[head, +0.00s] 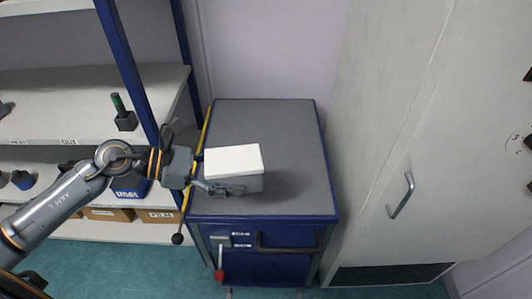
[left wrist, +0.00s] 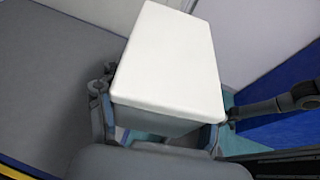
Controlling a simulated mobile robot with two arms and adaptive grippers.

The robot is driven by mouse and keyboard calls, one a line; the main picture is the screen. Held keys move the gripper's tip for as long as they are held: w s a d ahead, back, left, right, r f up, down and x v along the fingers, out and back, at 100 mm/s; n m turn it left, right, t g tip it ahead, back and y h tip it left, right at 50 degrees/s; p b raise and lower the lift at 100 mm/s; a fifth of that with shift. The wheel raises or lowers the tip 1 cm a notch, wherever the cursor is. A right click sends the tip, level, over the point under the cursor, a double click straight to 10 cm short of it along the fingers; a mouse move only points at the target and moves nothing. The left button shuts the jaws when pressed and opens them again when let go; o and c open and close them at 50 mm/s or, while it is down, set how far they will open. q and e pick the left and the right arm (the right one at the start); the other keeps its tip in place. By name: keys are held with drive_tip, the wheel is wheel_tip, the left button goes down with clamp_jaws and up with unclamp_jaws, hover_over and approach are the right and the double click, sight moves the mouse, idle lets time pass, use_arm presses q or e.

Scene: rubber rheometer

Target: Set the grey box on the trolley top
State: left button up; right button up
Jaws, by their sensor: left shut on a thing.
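The grey box (head: 250,184) has a white lid (head: 233,161) and is over the front half of the trolley's grey top (head: 265,125) in the head view. My left gripper (head: 218,180) comes in from the left and is shut on the box, with a finger along its near side. In the left wrist view the box's white lid (left wrist: 168,60) faces the camera, with a finger at either side of the box. The box looks about level. I cannot tell whether its underside touches the trolley top. My right gripper is not in view.
Shelves (head: 60,118) with a blue post stand left of the trolley. A tall grey cabinet (head: 400,130) with a handle (head: 401,196) stands at the right. The trolley has a dark front handle (head: 290,248). The back of its top is clear.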

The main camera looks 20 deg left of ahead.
use_arm(q)
drive_tip(key=w+a+f+n+t+y+b, duration=0.1)
drive_tip(key=w+a+f+n+t+b, duration=0.25)
drive_tip(key=w+a, duration=0.35)
drive_tip(key=shift+m+g, duration=0.45)
drive_tip(key=w+d+f+p, duration=0.1)
drive_tip(key=w+d+f, duration=0.2)
drive_tip(key=f, duration=0.1)
drive_tip(key=w+d+f, duration=0.4)
drive_tip(key=shift+w+d+p, duration=0.2)
drive_tip(key=shift+w+p, duration=0.1)
drive_tip(key=shift+p, duration=0.05)
drive_tip(key=shift+w+d+f+b, duration=0.3)
drive_tip(key=shift+w+f+b, duration=0.1)
drive_tip(key=shift+f, duration=0.25)
drive_tip(key=f+b, duration=0.1)
drive_tip(key=f, duration=0.1)
drive_tip(key=f+b, duration=0.1)
drive_tip(key=shift+w+d+f+b, duration=0.2)
drive_tip(key=shift+f+b, duration=0.2)
drive_tip(key=shift+r, duration=0.1)
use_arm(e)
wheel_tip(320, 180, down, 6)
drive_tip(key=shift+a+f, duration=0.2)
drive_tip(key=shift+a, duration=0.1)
